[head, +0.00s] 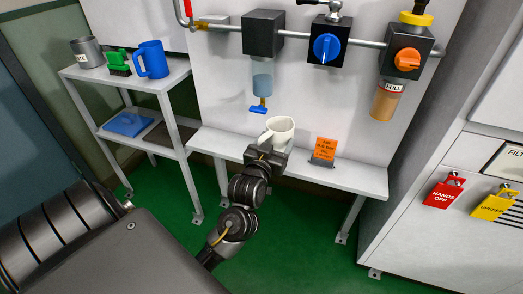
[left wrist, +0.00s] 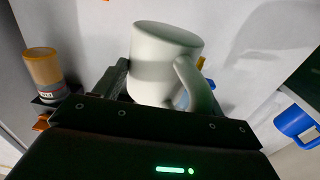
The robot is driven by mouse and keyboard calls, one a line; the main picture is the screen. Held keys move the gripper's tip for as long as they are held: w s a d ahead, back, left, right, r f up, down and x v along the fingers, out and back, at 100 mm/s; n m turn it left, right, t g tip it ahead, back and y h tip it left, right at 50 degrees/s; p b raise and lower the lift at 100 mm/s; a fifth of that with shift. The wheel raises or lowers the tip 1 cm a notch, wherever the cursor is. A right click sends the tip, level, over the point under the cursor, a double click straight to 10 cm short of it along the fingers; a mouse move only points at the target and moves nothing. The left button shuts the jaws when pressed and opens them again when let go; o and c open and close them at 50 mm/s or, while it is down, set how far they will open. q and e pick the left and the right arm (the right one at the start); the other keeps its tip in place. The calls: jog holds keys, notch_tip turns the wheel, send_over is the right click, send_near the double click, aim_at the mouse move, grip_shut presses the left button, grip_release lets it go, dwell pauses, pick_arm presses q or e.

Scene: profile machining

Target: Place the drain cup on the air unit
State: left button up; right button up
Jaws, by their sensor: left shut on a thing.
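The air unit (head: 263,35) is a row of black blocks on a pipe along the wall. Its left block carries a bowl (head: 262,82) with a blue drain valve (head: 259,108). Its right block carries an amber bowl (head: 385,103) labelled FULL. My right gripper is not in view.
The white bench (head: 345,178) bears an orange sign (head: 325,150) right of the mug. A shelf (head: 165,80) at left holds a grey cup (head: 87,52), a green brush (head: 118,62) and a blue mug (head: 152,60). A cabinet with red and yellow tags stands at right.

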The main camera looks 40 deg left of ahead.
pick_arm(q)
jog(key=w+a+f+b, duration=0.1)
jog(key=a+f, duration=0.2)
jog(key=w+a+f+b, duration=0.1)
jog(key=w+a+f, duration=0.1)
jog(key=a, duration=0.2)
jog(key=w+a+f, duration=0.2)
jog(key=a+f, duration=0.1)
jog(key=shift+w+a+f+b, duration=0.25)
jog(key=shift+a+f+b, duration=0.05)
jog(key=shift+a+b, duration=0.1)
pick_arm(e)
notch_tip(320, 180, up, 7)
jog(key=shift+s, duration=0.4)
pick_arm(q)
jog(key=f, duration=0.2)
jog(key=f+b, duration=0.1)
jog(key=shift+w+a+f, duration=0.15)
jog(key=shift+a, duration=0.1)
jog(key=shift+f, duration=0.3)
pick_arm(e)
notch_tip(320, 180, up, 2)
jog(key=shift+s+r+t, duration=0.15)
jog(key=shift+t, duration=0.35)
pick_arm(q)
jog(key=o, duration=1)
jog(key=shift+f, duration=0.1)
